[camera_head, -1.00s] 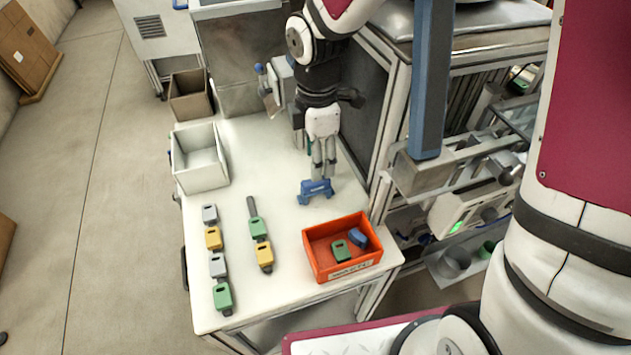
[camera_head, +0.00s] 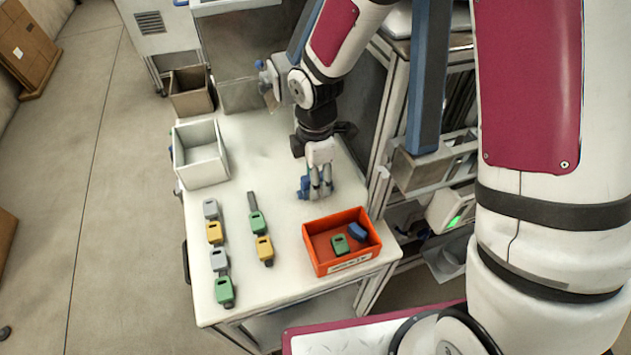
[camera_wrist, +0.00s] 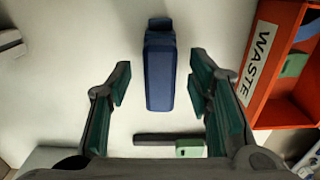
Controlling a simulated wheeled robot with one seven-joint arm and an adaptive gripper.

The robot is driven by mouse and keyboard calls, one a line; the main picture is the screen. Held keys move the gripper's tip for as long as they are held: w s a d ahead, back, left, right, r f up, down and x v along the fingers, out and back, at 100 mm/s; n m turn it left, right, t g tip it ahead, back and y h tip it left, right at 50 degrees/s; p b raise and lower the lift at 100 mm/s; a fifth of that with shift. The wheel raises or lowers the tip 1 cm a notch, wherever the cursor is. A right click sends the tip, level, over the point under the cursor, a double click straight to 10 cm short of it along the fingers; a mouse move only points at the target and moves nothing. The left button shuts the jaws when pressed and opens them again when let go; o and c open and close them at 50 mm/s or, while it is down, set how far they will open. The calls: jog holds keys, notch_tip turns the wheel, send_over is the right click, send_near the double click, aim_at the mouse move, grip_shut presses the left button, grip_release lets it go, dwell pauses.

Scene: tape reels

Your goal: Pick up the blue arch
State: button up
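The blue arch (camera_head: 304,187) stands on the white table, left of and behind the orange bin. My gripper (camera_head: 320,194) is right at it and hides part of it in the head view. In the wrist view the blue arch (camera_wrist: 160,68) shows end-on between and slightly beyond my gripper's fingers (camera_wrist: 160,88). The fingers are spread open, with a gap on each side of the arch and no contact visible.
An orange bin (camera_head: 312,254), marked WASTE in the wrist view (camera_wrist: 262,60), holds a green and a blue piece. Two rows of grey, yellow and green pieces (camera_head: 216,234) lie on the left. A white bin (camera_head: 202,172) stands at the back left. The table (camera_head: 250,160) between is clear.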

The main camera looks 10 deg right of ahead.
grip_shut()
